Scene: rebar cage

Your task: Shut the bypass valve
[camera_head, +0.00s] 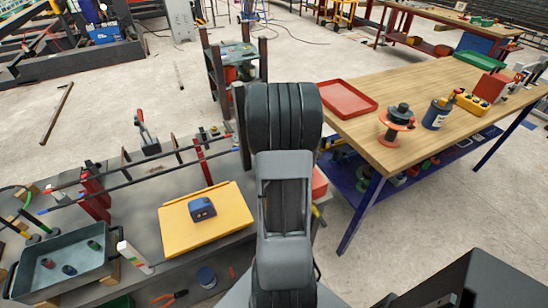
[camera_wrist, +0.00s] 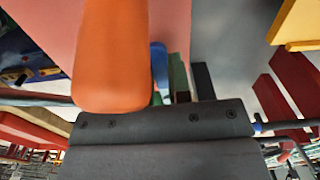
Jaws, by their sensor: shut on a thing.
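A thick orange rounded handle (camera_wrist: 112,60) fills the upper left middle of the wrist view, very close to the camera. The dark grey bar of my gripper (camera_wrist: 155,122) lies across the lower part of that view, and the rounded end of the handle meets it. My gripper is shut on this orange handle. The fingertips' contact is largely hidden. In the head view my own arm hides the gripper and the handle. No valve body is clearly visible, so I cannot tell the bypass valve's position.
A yellow board (camera_head: 180,235) with a blue block (camera_head: 202,208) lies on the grey bench left of my arm. A grey tray (camera_head: 35,277) stands further left. A wooden table (camera_head: 400,165) with a red tray (camera_head: 346,99) is at right. Open floor lies behind.

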